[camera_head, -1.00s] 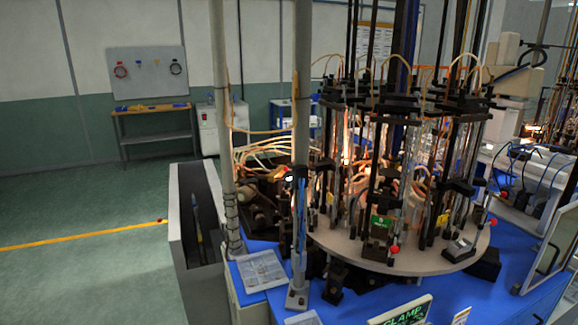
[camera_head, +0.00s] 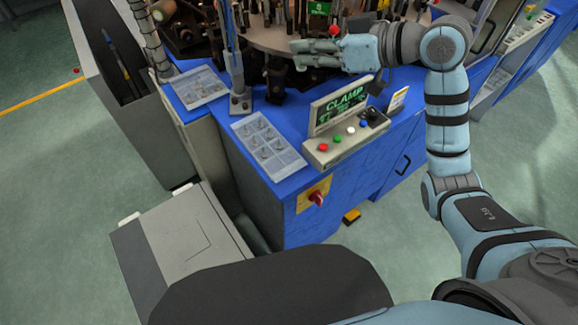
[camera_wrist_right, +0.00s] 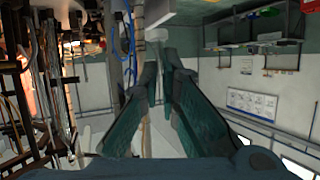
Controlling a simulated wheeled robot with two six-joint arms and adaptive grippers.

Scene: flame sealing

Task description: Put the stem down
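My right gripper (camera_head: 316,53) reaches in from the right in the head view, above the blue bench top beside the round turntable. Its two fingers point left with a narrow gap between them. In the right wrist view the fingers (camera_wrist_right: 165,75) also stand apart, and I see nothing clearly held between them. I cannot make out a separate stem. A grey compartment tray (camera_head: 290,163) with small thin pieces lies on the bench's front left corner. A second, flatter tray (camera_head: 212,98) with small pieces lies further left. My left gripper is not in view.
The clamp panel (camera_head: 340,101) with its button box (camera_head: 322,160) stands right of the compartment tray. A grey post (camera_head: 238,85) rises between the trays. The round turntable (camera_head: 262,36) with dark fixtures is behind. Open floor lies left and right of the bench.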

